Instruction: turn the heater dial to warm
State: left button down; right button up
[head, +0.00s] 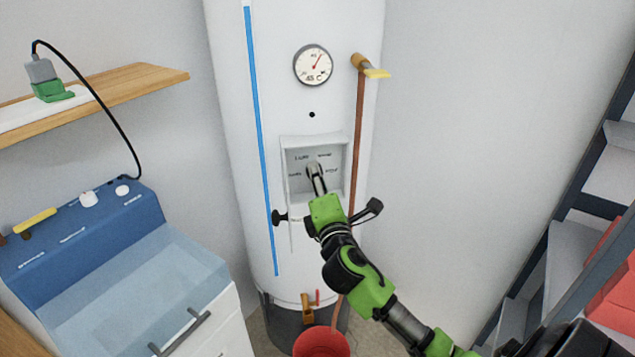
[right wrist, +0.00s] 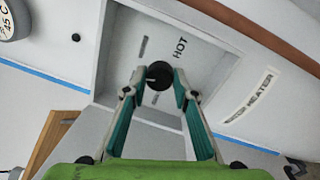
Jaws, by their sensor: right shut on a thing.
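The heater (head: 232,60) is a tall white cylinder with a recessed control panel (head: 340,182) on its front. The dial (right wrist: 158,76) is a small black round knob in this recess. My right gripper (head: 315,171) reaches into the recess from the lower right. Its fingertips (right wrist: 158,82) are shut on the dial from both sides. In the head view the gripper mostly hides the dial. My left gripper is not in view.
A round gauge (head: 313,65) and a yellow-handled valve (head: 371,69) with a copper pipe (head: 357,130) are on the heater. A blue washing machine (head: 110,265) and wooden shelf (head: 140,83) stand left. A red bucket (head: 321,343) is below; dark shelving (head: 550,250) is at right.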

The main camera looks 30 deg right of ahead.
jog(key=shift+f+m+g+h+b, duration=0.15)
jog(key=shift+m+h+b, duration=0.15)
jog(key=shift+m, duration=2.4)
jog(key=shift+r+m+g+h+b, duration=0.15)
jog(key=shift+m+h+b, duration=0.15)
jog(key=shift+m, duration=2.4)
jog(key=shift+f, duration=0.1)
jog(key=o, duration=1.1)
jog(key=shift+a, duration=0.1)
jog(key=v, duration=1.2)
